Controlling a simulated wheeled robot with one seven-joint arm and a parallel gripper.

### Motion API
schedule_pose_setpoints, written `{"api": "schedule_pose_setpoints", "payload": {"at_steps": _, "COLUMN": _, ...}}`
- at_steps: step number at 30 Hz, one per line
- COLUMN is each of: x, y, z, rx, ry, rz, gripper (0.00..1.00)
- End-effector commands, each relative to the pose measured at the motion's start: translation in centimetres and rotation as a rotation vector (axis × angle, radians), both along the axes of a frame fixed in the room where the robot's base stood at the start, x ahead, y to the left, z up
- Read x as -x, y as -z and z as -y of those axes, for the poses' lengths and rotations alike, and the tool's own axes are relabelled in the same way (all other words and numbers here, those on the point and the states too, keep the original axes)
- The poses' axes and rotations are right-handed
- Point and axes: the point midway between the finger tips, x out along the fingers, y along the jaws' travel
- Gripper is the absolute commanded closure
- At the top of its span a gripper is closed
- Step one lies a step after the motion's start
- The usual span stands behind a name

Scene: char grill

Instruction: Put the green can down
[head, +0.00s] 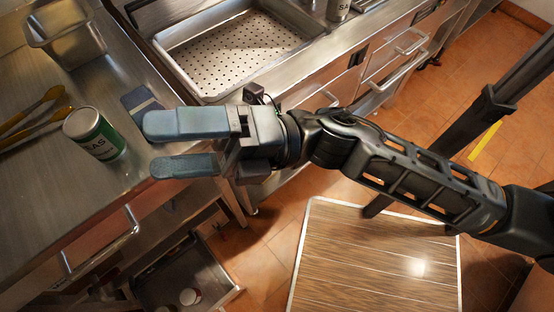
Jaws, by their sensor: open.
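The exact height of the fingers over the counter is hard to tell.
Yellow-handled tongs (35,115) lie left of the can, and a steel container (65,35) stands behind. A dark blue flat item (140,100) lies by the fingers. A perforated steel pan (235,50) is at the back. An open drawer (185,275) is below.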

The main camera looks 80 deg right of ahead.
Motion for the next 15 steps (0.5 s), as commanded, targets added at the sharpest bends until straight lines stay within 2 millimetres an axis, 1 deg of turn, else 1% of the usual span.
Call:
{"api": "schedule_pose_setpoints", "payload": {"at_steps": 1, "x": 1.5, "y": 0.2, "z": 0.4, "rx": -0.142, "ry": 0.008, "rz": -0.075, "gripper": 0.02}}
{"api": "schedule_pose_setpoints", "payload": {"at_steps": 5, "x": 4.5, "y": 1.1, "z": 2.3, "rx": -0.533, "ry": 0.054, "rz": -0.28, "gripper": 0.02}}
{"api": "schedule_pose_setpoints", "payload": {"at_steps": 6, "x": 5.4, "y": 1.7, "z": 2.9, "rx": -0.653, "ry": 0.073, "rz": -0.349, "gripper": 0.02}}
{"api": "schedule_pose_setpoints", "payload": {"at_steps": 9, "x": 7.9, "y": 3.7, "z": 4.2, "rx": -0.94, "ry": 0.131, "rz": -0.524, "gripper": 0.02}}
{"api": "schedule_pose_setpoints", "payload": {"at_steps": 12, "x": 10.5, "y": 5.9, "z": 5.0, "rx": -1.19, "ry": 0.197, "rz": -0.682, "gripper": 0.02}}
{"api": "schedule_pose_setpoints", "payload": {"at_steps": 15, "x": 12.7, "y": 7.5, "z": 5.2, "rx": -1.379, "ry": 0.253, "rz": -0.801, "gripper": 0.02}}
